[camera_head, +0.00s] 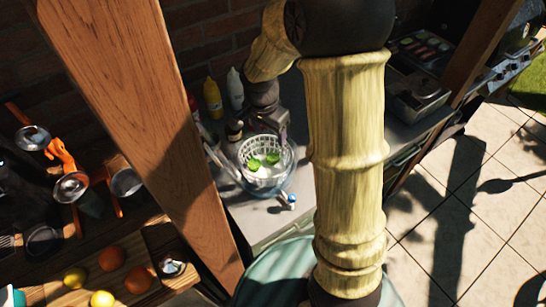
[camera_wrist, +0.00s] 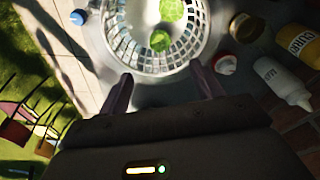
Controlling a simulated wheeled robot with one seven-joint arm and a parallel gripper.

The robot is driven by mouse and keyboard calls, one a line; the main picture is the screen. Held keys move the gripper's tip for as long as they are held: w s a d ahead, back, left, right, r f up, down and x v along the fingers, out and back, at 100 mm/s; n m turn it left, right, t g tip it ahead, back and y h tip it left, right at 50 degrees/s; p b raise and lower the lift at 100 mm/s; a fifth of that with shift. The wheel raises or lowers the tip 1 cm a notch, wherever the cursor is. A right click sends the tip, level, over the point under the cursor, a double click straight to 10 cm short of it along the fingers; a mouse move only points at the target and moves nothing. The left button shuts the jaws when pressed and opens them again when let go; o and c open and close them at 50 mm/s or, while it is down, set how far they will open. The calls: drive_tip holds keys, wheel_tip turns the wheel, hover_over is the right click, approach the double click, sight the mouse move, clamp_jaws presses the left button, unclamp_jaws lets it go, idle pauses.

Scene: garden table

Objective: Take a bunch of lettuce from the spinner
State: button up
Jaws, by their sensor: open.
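The salad spinner (camera_head: 243,155) is a white slatted basket inside a clear bowl (camera_head: 284,184), on the grey counter. Two green lettuce bunches (camera_head: 272,158) lie apart in the basket; in the wrist view one (camera_wrist: 171,10) is near the top edge and the other (camera_wrist: 160,40) is nearer my gripper. The spinner basket (camera_wrist: 193,50) is cut off at the top there. My gripper (camera_wrist: 163,90) is open and empty, its two fingers apart just outside the basket's near rim. In the head view my gripper (camera_head: 283,125) is at the spinner's far side, partly hidden by my arm.
A yellow bottle (camera_head: 213,98) and a white bottle (camera_head: 235,88) stand behind the spinner by the brick wall. Small jars and caps lie around it. A wooden post (camera_head: 150,120) rises at left. Fruit, including an orange (camera_head: 111,258), sits on the wooden shelf at lower left.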

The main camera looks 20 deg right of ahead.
hover_over(273, 156)
drive_tip(key=f, duration=0.4)
drive_tip(key=f+p, duration=0.1)
drive_tip(key=f, duration=0.1)
drive_tip(key=shift+s+a+f, duration=0.3)
drive_tip(key=shift+f, duration=0.05)
drive_tip(key=shift+w+d+f+p, duration=0.15)
drive_tip(key=shift+f+p, duration=0.25)
drive_tip(key=shift+f, duration=0.9)
drive_tip(key=shift+w+d+f+p, duration=0.15)
drive_tip(key=shift+f+p, duration=0.2)
drive_tip(key=shift+f, duration=0.95)
drive_tip(key=shift+a, duration=0.1)
drive_tip(key=c, duration=1.1)
